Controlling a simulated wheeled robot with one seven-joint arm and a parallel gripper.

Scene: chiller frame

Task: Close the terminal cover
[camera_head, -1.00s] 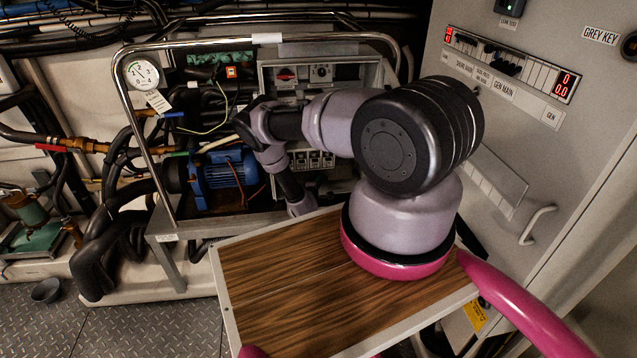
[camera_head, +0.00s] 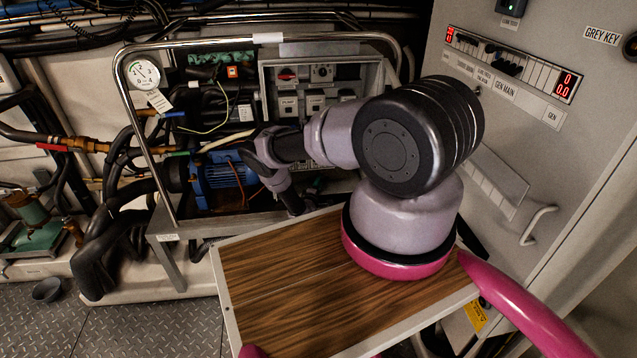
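I cannot single out the terminal cover with certainty. An open recess with green terminals (camera_head: 208,58) and loose wires shows at the upper left of the chiller frame. I cannot make out a cover on it or how one stands. To its right is a grey control box (camera_head: 262,95) with a red rotary switch (camera_head: 287,73). My arm reaches over the wooden top toward the frame and bends down at its far end. My gripper is not visible; the far end of the arm drops behind the wooden top's back edge.
A bent metal rail (camera_head: 135,110) arches over the frame. A pressure gauge (camera_head: 143,75) hangs at its left, above a blue motor (camera_head: 222,173) and black hoses. A grey cabinet (camera_head: 540,150) with a handle stands at right. The wooden top (camera_head: 275,290) is mine.

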